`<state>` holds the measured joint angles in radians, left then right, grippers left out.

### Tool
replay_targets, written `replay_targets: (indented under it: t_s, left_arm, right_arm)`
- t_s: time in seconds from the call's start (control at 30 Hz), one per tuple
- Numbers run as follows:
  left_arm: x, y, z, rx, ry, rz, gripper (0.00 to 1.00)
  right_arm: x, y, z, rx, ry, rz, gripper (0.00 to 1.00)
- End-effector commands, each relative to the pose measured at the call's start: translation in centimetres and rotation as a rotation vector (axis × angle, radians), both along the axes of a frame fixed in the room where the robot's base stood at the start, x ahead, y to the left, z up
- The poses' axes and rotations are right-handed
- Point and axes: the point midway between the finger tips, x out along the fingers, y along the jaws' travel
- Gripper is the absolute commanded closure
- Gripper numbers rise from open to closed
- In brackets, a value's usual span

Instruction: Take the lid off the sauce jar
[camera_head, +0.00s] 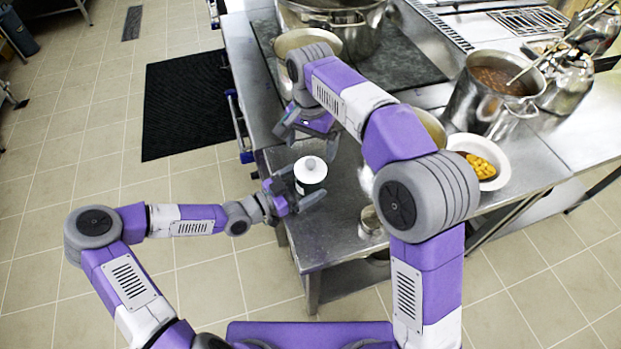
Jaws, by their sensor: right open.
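The sauce jar (309,187) has a dark body and its white lid (310,169) with a round knob is on top. It is upright near the left edge of the steel counter; I cannot tell whether it touches the counter. My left gripper (301,188) comes from the left and is shut on the jar's body, with a finger on either side. My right gripper (309,136) is open and empty, just beyond the jar and apart from the lid. Its arm comes over from the right and hides part of the counter.
A white bowl (508,166) with yellow pieces stands at the right. A large pot of brown sauce (482,105) is behind it. More pots (358,32) stand on the dark stove at the back. The counter in front of the jar (325,232) is mostly bare.

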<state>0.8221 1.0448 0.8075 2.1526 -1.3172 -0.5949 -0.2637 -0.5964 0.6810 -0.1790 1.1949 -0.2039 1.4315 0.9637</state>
Motion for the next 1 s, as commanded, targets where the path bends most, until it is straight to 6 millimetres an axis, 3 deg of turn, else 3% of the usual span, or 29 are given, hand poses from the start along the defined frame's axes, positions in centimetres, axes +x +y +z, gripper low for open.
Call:
replay_targets:
  t_s: [0.07, 0.47, 0.73, 1.0]
  left_arm:
    - [-0.01, 0.02, 0.0, 0.0, 0.0, 0.0, 0.11]
    - [-0.02, 0.03, -0.01, 0.0, 0.0, 0.0, 0.7]
    - [-0.02, 0.03, -0.01, 0.0, 0.0, 0.0, 0.7]
    - [-0.02, 0.03, -0.02, 0.001, 0.001, 0.0, 0.7]
  right_arm:
    - [0.0, 0.0, 0.0, 0.0, 0.0, 0.0, 0.0]
    - [0.0, 0.0, 0.01, 0.0, 0.0, 0.0, 0.0]
    - [0.02, 0.02, 0.22, 0.001, 0.0, 0.142, 0.0]
    - [0.07, 0.07, 0.96, 0.0, -0.001, 0.622, 0.0]
